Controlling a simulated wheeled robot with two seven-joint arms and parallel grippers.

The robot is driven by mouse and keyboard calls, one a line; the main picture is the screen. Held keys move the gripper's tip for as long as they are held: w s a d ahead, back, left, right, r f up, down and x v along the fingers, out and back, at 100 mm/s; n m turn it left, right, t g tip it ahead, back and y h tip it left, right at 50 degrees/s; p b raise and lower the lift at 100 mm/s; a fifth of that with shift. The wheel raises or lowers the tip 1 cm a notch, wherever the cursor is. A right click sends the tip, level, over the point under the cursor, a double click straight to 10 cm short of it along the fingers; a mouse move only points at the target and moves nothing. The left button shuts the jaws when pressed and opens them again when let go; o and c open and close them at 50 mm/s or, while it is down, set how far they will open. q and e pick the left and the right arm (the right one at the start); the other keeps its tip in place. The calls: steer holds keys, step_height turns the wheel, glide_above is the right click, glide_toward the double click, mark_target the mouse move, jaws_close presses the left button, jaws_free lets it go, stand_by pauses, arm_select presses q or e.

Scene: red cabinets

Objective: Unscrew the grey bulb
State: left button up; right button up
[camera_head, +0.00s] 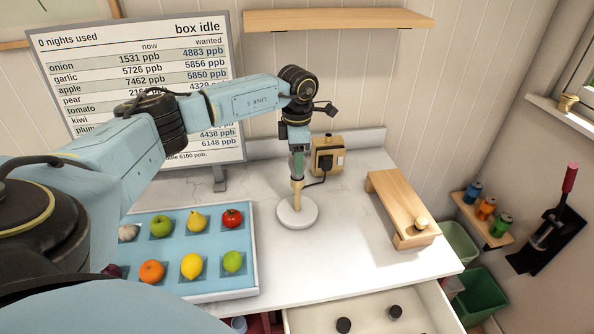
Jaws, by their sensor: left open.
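A lamp stand with a round white base (297,214) and a light wooden stem (297,190) stands on the white counter. My left gripper (297,163) points down over the top of this stand, with its jaws open. A small grey-green piece shows at the gripper, just above the stem; I cannot tell whether it is the grey bulb or part of the gripper. The gripper hides most of the top of the stand. My right gripper is out of view.
A wooden box (324,142) with a dark plug and cord stands behind the lamp. A wooden bench (400,200) with a pale round piece (421,223) is to the right. A blue fruit tray (250,262) is left. A drawer (435,305) in front is open, holding dark round things.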

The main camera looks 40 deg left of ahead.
arm_select(q)
steer(key=c, duration=0.8)
steer(key=shift+o, duration=0.2)
steer(key=n+p, duration=0.1)
steer(key=n, duration=0.1)
steer(key=shift+r+n, duration=0.1)
steer(key=shift+n, duration=0.3)
steer(key=shift+n+p, duration=0.55)
steer(key=shift+n, duration=0.55)
steer(key=shift+n+p, duration=0.6)
steer(key=shift+n, duration=0.6)
steer(key=shift+n+p, duration=0.5)
steer(key=shift+n, duration=0.9)
